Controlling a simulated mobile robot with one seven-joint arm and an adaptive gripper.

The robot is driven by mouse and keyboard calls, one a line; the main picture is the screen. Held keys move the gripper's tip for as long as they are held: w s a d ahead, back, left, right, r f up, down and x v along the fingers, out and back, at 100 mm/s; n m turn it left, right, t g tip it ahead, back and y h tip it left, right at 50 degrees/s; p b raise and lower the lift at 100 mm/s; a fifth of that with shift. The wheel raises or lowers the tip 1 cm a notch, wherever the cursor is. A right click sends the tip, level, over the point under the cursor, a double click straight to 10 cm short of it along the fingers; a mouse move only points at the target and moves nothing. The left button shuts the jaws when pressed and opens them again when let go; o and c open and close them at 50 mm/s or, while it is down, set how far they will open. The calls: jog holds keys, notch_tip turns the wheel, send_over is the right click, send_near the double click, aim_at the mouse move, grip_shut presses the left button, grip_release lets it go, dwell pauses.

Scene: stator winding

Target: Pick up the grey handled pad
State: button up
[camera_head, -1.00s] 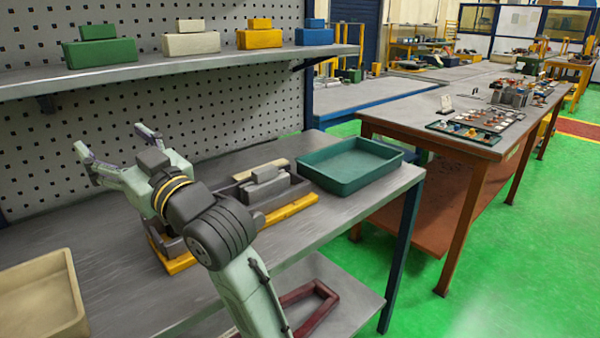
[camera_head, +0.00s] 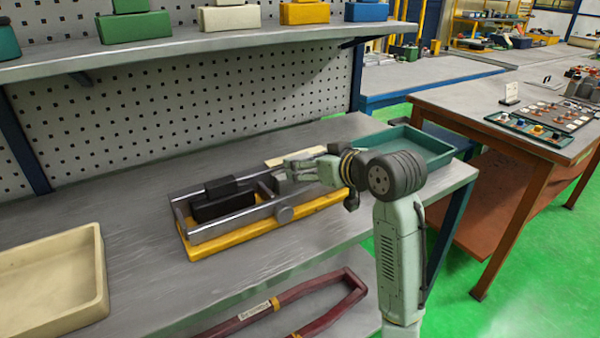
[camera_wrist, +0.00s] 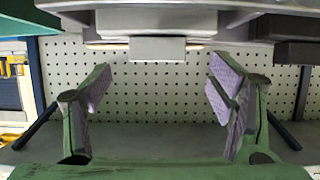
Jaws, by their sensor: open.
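In the wrist view, which shows the scene upside down, the grey handled pad (camera_wrist: 158,22) is at the top centre. Its narrower handle block points toward my fingers. My gripper (camera_wrist: 160,85) is open and empty, its two lilac-faced fingers apart on either side of the handle's line. The pad looks beyond the fingertips, and no contact shows. In the head view my gripper (camera_head: 285,172) reaches over the right part of the grey fixture (camera_head: 205,232) on its yellow base and hides most of the grey pad.
A black handled pad (camera_head: 222,203) sits in the fixture's left part. A teal tray (camera_head: 440,160) stands at right and a cream tray (camera_head: 97,295) at left. A shelf (camera_head: 200,43) with coloured handled pads hangs above. A tan piece (camera_head: 287,158) lies behind the fixture.

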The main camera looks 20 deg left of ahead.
aim_at(300, 158)
jog(key=p+x, duration=0.1)
jog(key=x, duration=0.3)
jog(key=shift+w+a+f, duration=0.1)
jog(key=shift+w+a, duration=0.15)
jog(key=shift+w, duration=0.1)
jog(key=shift+c, duration=0.6)
jog(key=c, duration=1.5)
